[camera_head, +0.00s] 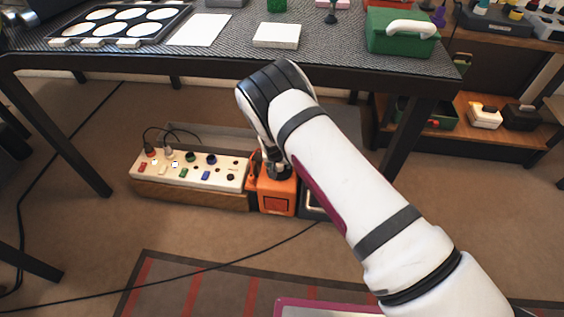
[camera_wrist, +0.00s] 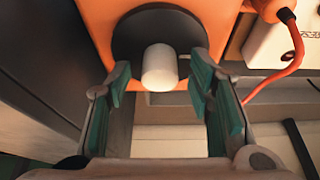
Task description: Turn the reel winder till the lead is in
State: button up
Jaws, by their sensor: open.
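The reel winder is an orange box (camera_head: 278,200) on the floor under the table. It also shows in the wrist view (camera_wrist: 98,22), with a round black disc (camera_wrist: 128,40) on its face and a white knob (camera_wrist: 160,68) standing out from the disc. The orange lead (camera_wrist: 299,52) hangs in a curve from an orange plug at the upper right. My gripper (camera_wrist: 160,72) is open, its green-padded fingers to the left and right of the knob. Gaps show between the pads and the knob. In the head view my arm hides most of the gripper.
A white power strip (camera_head: 190,168) with several sockets and plugs stands left of the winder. The grey table (camera_head: 350,64) is overhead, with a dark leg (camera_head: 408,138) to the right. A black cable (camera_head: 170,292) crosses the floor. A striped rug (camera_head: 215,290) lies in front.

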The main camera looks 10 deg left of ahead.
jog(key=shift+w+f, duration=0.1)
jog(key=shift+c, duration=0.6)
grip_shut()
jog(key=shift+a+m+h, duration=0.1)
jog(key=shift+m+h, duration=0.2)
jog(key=shift+m, duration=0.3)
jog(key=m+h, duration=0.1)
jog(key=m, duration=0.3)
jog(key=shift+g, duration=0.3)
jog(key=shift+o, duration=0.6)
grip_release()
